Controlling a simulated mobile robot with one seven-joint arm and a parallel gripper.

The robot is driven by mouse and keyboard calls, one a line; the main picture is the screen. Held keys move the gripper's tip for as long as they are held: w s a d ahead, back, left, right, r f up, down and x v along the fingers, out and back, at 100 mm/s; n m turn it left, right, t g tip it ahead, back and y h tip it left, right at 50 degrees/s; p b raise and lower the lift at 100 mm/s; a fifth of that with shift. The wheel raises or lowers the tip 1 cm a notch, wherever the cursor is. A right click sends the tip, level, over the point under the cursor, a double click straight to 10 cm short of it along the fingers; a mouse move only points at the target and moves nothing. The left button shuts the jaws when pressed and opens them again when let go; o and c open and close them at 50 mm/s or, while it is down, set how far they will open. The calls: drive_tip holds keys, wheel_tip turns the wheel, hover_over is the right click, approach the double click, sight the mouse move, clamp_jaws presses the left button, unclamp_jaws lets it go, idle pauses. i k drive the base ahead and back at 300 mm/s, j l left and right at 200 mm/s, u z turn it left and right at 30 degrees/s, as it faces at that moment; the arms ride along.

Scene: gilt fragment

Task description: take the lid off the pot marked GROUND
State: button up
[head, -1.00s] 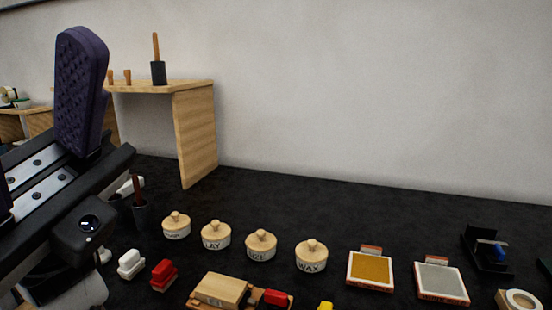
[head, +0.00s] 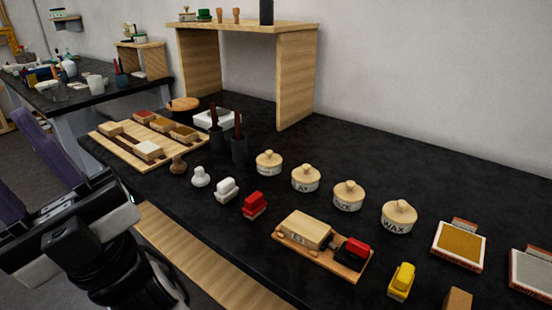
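Several small white pots with pale wooden knobbed lids stand in a row on the black worktop in the head view. The leftmost pot (head: 269,167) has a label too small to read surely; its lid (head: 268,156) is on. Rightward come a pot that seems to read CLAY (head: 305,183), a pot with a partly legible label (head: 348,201) and the WAX pot (head: 397,223), all lidded. I cannot read GROUND on any. My gripper (head: 14,150) is at the left edge, its purple fingers apart, empty, well left of the pots and off the worktop.
A wooden shelf (head: 295,85) stands behind the pots. Dark holders (head: 239,150) with upright brown handles are left of the leftmost pot. In front are white and red blocks (head: 254,205), a wooden board with a block (head: 306,230) and a yellow block (head: 401,281). A wooden tray (head: 118,149) lies left.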

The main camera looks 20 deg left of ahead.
sight(269, 160)
drive_tip(key=i+j+u, duration=0.2)
drive_tip(key=j, duration=0.25)
drive_tip(key=i+j+u, duration=0.2)
drive_tip(key=j, duration=0.25)
drive_tip(key=i+j+u, duration=0.2)
drive_tip(key=j, duration=0.2)
drive_tip(key=i, duration=0.45)
